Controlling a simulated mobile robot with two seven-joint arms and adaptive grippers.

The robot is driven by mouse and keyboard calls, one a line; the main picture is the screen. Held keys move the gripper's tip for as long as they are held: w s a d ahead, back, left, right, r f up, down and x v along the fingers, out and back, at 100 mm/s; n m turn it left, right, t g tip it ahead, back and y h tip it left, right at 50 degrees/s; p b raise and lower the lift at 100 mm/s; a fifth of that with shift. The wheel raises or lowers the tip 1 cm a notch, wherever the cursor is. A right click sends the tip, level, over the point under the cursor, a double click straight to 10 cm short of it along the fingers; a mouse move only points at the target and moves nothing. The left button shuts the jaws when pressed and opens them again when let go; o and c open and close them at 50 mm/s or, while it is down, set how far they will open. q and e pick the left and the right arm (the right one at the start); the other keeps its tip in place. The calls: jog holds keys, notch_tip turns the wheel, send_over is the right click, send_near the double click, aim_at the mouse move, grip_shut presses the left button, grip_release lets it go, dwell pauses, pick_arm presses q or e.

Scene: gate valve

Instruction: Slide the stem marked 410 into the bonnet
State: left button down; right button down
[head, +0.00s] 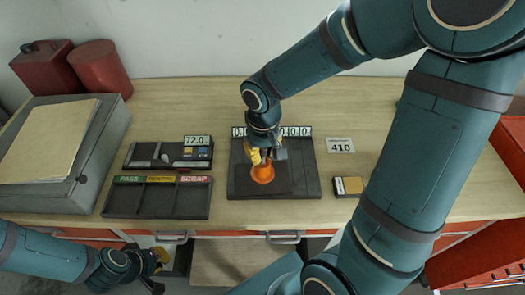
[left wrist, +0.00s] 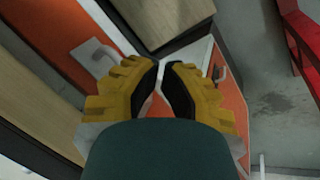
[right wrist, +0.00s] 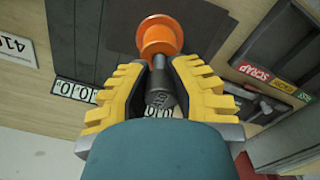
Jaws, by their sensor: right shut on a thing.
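The orange bonnet (head: 262,174) stands on the dark fixture board (head: 304,182) at the middle of the bench; in the right wrist view (right wrist: 160,38) its flange and rim show. My right gripper (head: 264,151) is just above the bonnet, shut on a dark grey stem (right wrist: 160,84). The stem's thin end points at the bonnet and meets its outline; I cannot tell whether it is inside. The marking on the stem is too small to read. A white card reading 410 (head: 340,145) lies right of the board.
A tray with green, yellow and red SCRAP labels (head: 155,204) and a gauge tray reading 72.0 (head: 140,166) stand left of the board. A small black-and-tan box (head: 348,187) lies right. A grey case (head: 100,140) fills the far left.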

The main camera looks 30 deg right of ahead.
jog(key=shift+f+b, duration=0.75)
jog(key=shift+f, duration=0.15)
dwell(0.6)
dwell(0.6)
jog(key=c, duration=0.9)
grip_release()
notch_tip(320, 180, up, 12)
jog(key=shift+s, duration=0.1)
